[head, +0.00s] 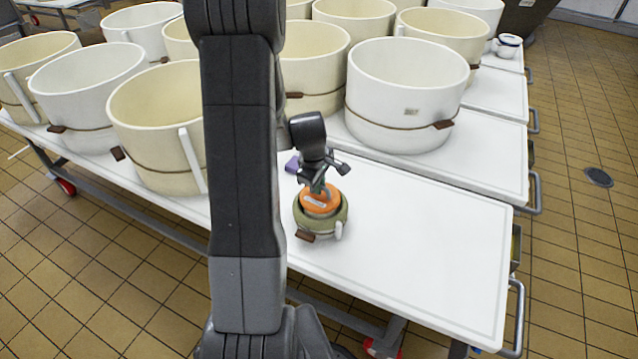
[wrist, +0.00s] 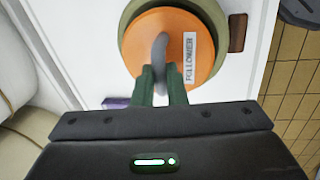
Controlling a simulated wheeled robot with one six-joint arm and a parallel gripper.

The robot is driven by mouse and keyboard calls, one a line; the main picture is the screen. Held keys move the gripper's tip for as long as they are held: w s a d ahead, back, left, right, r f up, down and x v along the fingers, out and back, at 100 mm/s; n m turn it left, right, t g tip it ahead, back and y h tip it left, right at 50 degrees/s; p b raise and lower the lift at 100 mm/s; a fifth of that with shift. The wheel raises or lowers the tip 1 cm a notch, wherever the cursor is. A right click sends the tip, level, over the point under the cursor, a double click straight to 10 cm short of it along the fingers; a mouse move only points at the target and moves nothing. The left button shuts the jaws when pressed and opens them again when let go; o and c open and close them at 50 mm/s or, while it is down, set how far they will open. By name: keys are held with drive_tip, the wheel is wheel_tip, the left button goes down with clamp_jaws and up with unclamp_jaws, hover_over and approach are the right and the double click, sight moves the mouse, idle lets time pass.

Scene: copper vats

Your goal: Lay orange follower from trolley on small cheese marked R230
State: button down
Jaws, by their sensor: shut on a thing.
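The orange follower (head: 322,208) is a round disc with a grey handle and a white label reading FOLLOWER in the wrist view (wrist: 145,32). My gripper (head: 318,188) is shut on its handle; the green fingers (wrist: 163,82) show on both sides of it. The follower is over the top of a small olive-green round mould (head: 322,230), whose rim shows around the disc in the wrist view (wrist: 217,30). I cannot tell whether the disc touches what is inside. The mould has a brown tag and a pale handle. No R230 marking is readable, and the cheese is hidden.
The mould stands on a white table (head: 430,250) with clear room to its right. A purple block (head: 292,164) lies behind the mould. Large cream and white vats (head: 405,100) crowd the table behind and left. A floor drain (head: 598,177) is at right.

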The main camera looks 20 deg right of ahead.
drive_tip(key=shift+f+b, duration=0.65)
drive_tip(key=shift+f, duration=0.15)
idle(0.6)
drive_tip(key=c, duration=1.4)
unclamp_jaws()
drive_tip(key=shift+r, duration=0.15)
drive_tip(key=shift+r+p, duration=2.8)
drive_tip(key=shift+r, duration=0.65)
drive_tip(key=shift+f, duration=0.15)
wheel_tip(320, 180, down, 7)
drive_tip(key=b, duration=0.5)
drive_tip(key=shift+b, duration=0.3)
